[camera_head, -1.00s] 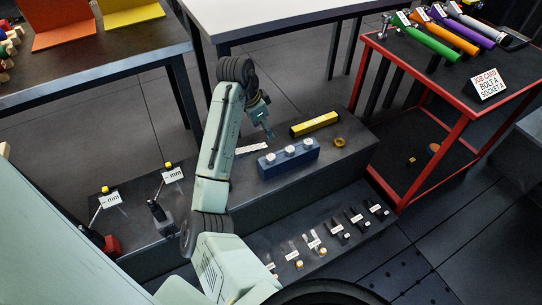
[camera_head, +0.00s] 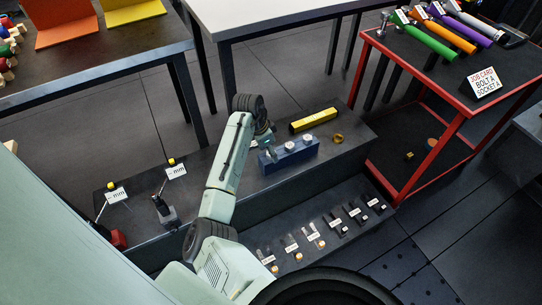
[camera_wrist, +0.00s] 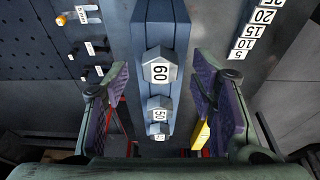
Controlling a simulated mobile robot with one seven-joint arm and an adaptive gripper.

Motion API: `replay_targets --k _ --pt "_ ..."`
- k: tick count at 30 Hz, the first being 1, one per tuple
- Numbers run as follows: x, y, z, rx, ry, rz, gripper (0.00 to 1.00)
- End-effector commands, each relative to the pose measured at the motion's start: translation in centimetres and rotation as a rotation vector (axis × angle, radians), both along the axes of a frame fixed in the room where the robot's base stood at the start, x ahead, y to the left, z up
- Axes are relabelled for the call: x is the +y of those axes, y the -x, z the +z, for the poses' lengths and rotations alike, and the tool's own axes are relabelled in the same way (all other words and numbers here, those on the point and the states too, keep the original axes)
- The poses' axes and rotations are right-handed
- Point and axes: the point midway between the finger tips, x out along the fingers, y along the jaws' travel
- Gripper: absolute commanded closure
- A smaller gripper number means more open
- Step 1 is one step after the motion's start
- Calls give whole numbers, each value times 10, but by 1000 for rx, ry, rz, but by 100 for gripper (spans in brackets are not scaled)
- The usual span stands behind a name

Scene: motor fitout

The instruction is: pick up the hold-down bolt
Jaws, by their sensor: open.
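A blue block (camera_head: 292,161) stands on the dark bench and holds three grey hex-headed bolts in a row. In the wrist view the near bolt (camera_wrist: 160,68) is marked 60, the middle bolt (camera_wrist: 158,108) 50, and the far bolt (camera_wrist: 158,130) has a mark I cannot read fully. The block also shows in the wrist view (camera_wrist: 152,15). My gripper (camera_wrist: 161,76) is open and empty, with one finger on each side of the row and the 60 bolt between them, apart from both. In the head view my gripper (camera_head: 268,146) is over the block's left end and hides the bolt there.
A yellow bar (camera_head: 314,121) lies behind the block, and a brass ring (camera_head: 338,138) sits to its right. A number strip (camera_wrist: 252,32) lies beside the block. Several small labelled parts line the lower step (camera_head: 345,237). A red-framed cart (camera_head: 458,128) stands right.

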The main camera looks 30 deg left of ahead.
Motion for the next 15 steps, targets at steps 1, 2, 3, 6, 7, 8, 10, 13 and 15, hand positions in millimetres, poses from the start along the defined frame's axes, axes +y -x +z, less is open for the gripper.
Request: replay_targets --k 1,2,3,6,7,8,10,13,15 --pt "0 0 -1 0 0 0 48" --pt "0 0 -1 0 0 0 48" --pt "0 0 -1 0 0 0 48" --pt "0 0 -1 0 0 0 50" --pt "0 0 0 0 0 0 52" --pt "0 0 0 0 0 0 54" --pt "0 0 0 0 0 0 59" --pt "0 0 0 0 0 0 66" --pt "0 0 0 0 0 0 70"
